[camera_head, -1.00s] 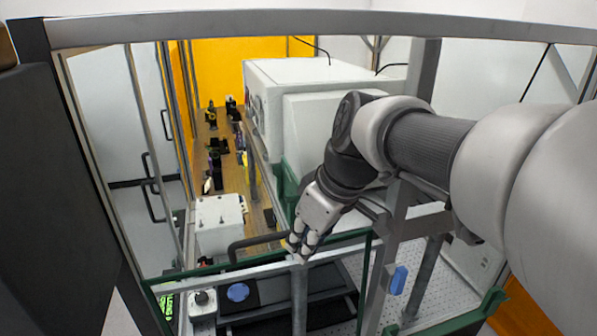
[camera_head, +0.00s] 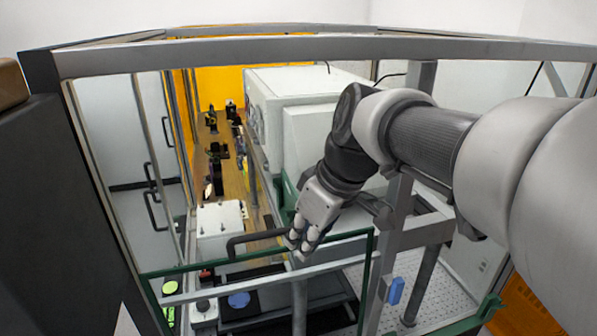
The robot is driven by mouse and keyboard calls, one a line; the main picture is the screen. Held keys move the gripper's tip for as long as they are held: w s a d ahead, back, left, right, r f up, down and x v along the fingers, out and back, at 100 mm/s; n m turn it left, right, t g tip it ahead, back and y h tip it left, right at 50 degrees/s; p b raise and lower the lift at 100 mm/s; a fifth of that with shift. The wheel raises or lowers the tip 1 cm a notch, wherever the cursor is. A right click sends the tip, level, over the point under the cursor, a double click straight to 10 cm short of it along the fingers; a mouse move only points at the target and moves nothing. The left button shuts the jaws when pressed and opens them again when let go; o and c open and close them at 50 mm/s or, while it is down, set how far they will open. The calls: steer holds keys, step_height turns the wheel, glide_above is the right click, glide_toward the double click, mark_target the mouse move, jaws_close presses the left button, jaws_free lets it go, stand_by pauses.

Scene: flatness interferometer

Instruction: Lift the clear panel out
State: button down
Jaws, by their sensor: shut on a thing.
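The clear panel has a thin green edge (camera_head: 362,285) and a black bar handle (camera_head: 258,237). It stands upright at the front of the metal-framed enclosure, and I see through it. My gripper (camera_head: 298,252) points down and is shut at the right end of the handle, holding the panel. The fingers hide that end of the handle. The panel's top edge is a little above the grey cross rail (camera_head: 225,285). Its lower edge is not clear to see.
A grey beam (camera_head: 300,50) spans above. A white box (camera_head: 218,232), a large white housing (camera_head: 310,90) and dark optics mounts (camera_head: 216,165) are inside. A blue disc (camera_head: 239,300) lies below the handle. A grey post (camera_head: 378,290) with a blue block (camera_head: 396,290) stands right.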

steer(key=shift+r+p, duration=1.15)
steer(key=shift+r, duration=0.65)
steer(key=s+d+r+b, duration=0.2)
steer(key=s+d, duration=0.1)
steer(key=s, duration=0.8)
steer(key=shift+s+d+b, duration=0.15)
steer(key=shift+s+b, duration=0.15)
stand_by(0.5)
steer(key=shift+w+f, duration=0.1)
steer(key=shift+f, duration=0.05)
